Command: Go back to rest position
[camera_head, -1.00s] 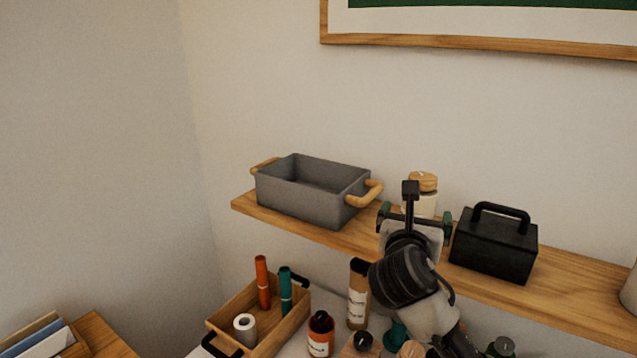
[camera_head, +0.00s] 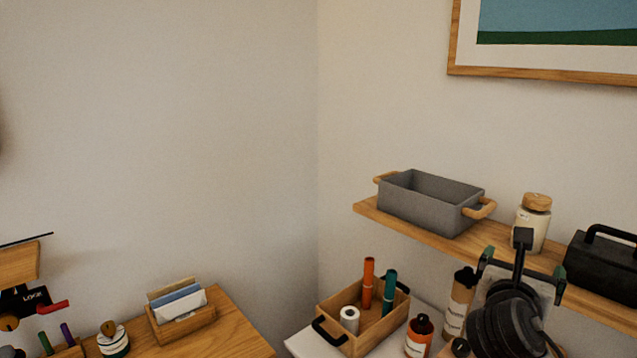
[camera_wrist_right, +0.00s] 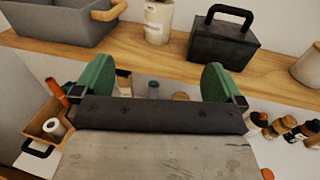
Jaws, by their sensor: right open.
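My right gripper (camera_head: 523,270) is in front of the wooden wall shelf (camera_head: 425,234), just below the cork-lidded jar in the picture. In the right wrist view its two green fingertips (camera_wrist_right: 157,80) are spread wide apart, with nothing between them. It is open and empty. My left gripper is not in view.
On the shelf stand a grey bin (camera_head: 432,204), a cork-lidded jar (camera_head: 532,222) and a black toolbox (camera_head: 604,264). Below are a wooden crate (camera_head: 338,336) and several bottles, one amber (camera_head: 418,338). A letter holder (camera_head: 180,318) stands on the left table. The wall between is bare.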

